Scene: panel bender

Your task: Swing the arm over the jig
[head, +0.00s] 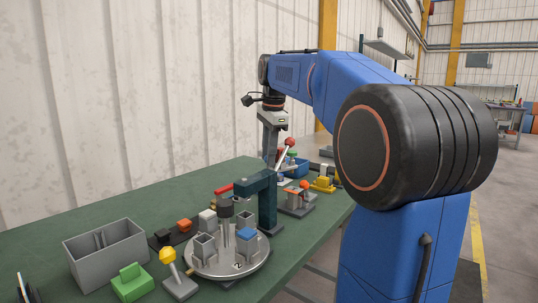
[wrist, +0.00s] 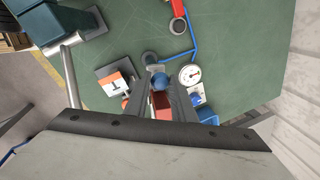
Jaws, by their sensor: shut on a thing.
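My gripper (head: 271,150) points down above the far part of the green bench. In the wrist view its fingers (wrist: 165,95) are closed on a red block (wrist: 161,104). A blue ball (wrist: 160,82) shows by the fingertips; I cannot tell whether it touches them. I cannot tell for certain which fixture is the jig. A round grey turntable (head: 213,266) with square sockets stands on the near part of the bench, apart from my gripper. A dark teal press frame (head: 267,205) stands beside it, nearer to my gripper.
A grey bin (head: 105,252), a green block (head: 131,283) and a yellow-knobbed lever (head: 168,257) stand at the near left. A red-knobbed lever (head: 290,143) rises close to my gripper. A yellow fixture (head: 323,184) is to its right. A dial gauge (wrist: 190,75) lies near the fingertips.

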